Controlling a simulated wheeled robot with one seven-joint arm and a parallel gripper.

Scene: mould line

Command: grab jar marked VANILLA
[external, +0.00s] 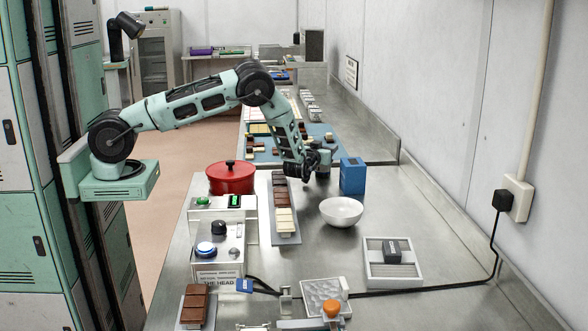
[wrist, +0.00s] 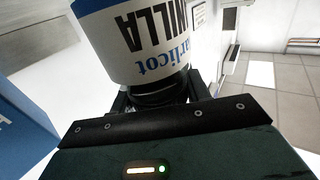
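The jar marked VANILLA (wrist: 135,48) fills the upper middle of the wrist view. It has a white and blue label, with the lettering upside down there, and a black lid towards my gripper (wrist: 160,98). The dark fingers stand on either side of the lid. Whether they press on it or stand slightly open around it I cannot tell. In the external view my gripper (external: 319,171) is low over the steel counter, just left of a blue box. The jar cannot be made out clearly there.
The blue box (external: 352,176) stands close beside my gripper, and a blue surface (wrist: 22,135) shows at the left of the wrist view. A white bowl (external: 341,211) is in front. A chocolate tray (external: 283,203) and red pot (external: 231,178) lie to the left.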

